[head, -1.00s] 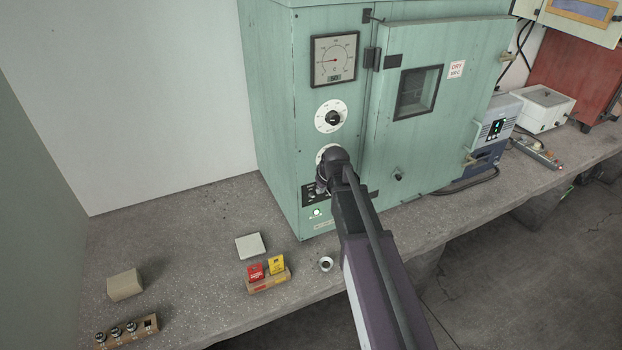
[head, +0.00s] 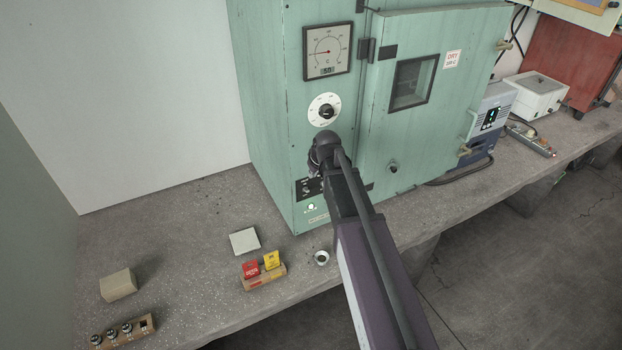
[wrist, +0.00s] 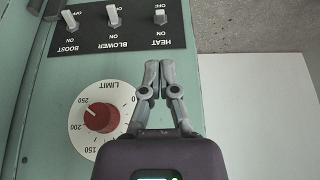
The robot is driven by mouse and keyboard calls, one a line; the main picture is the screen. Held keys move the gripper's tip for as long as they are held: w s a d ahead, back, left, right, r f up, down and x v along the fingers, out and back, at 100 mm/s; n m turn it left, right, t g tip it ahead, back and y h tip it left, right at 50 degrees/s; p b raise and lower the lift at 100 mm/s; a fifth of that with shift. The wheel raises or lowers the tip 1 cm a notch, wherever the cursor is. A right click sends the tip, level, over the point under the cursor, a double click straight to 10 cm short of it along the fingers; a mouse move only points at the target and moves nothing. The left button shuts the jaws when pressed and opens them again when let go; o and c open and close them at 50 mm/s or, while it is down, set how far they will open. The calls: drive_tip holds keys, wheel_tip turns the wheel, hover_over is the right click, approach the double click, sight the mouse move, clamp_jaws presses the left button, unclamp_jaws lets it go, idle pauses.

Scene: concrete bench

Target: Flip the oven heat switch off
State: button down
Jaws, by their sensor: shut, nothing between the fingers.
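The oven (head: 275,120) is a pale green cabinet on the bench. Its black switch panel (head: 308,188) sits low on the front, partly hidden by my arm. In the wrist view, upside down, the panel shows the BOOST switch (wrist: 69,19), the BLOWER switch (wrist: 114,17) and the HEAT switch (wrist: 160,16). The HEAT lever looks shorter than the other two; I cannot tell its position surely. My gripper (wrist: 152,76) is shut and empty, beside the LIMIT dial and apart from the HEAT switch.
The LIMIT dial (wrist: 101,118) has a red knob. Above it are a white dial (head: 325,110) and a gauge (head: 327,50). A green lamp (head: 311,208) glows below the panel. A block with red and yellow tags (head: 262,277) and a metal ring (head: 321,258) lie in front.

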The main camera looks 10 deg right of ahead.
sight(306, 189)
drive_tip(key=shift+b+x, duration=4.3)
drive_tip(key=shift+x, duration=0.55)
